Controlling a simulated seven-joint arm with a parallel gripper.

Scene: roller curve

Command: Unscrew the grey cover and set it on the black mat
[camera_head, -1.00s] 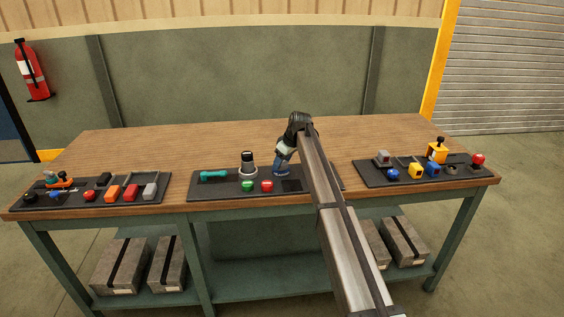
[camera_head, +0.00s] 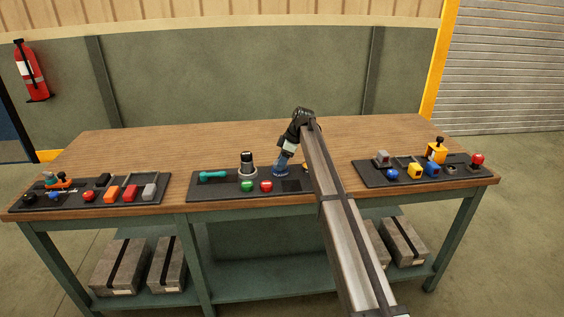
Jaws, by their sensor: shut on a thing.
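My gripper (camera_head: 282,165) points down with a tilt at the middle panel. It is shut at the top of a small blue fixture (camera_head: 280,173), on what appears to be the grey cover. The cover is too small and too hidden by the gripper to make out clearly. A dark square (camera_head: 291,186), which looks like the black mat, lies just right of and in front of the fixture. No cover shows on it.
Left of my gripper stand a black-and-white cylinder (camera_head: 247,161) and a teal handle (camera_head: 213,175). A green button (camera_head: 247,186) and a red button (camera_head: 266,186) are in front. Panels with several parts lie left and right. The wooden table (camera_head: 200,142) behind is clear.

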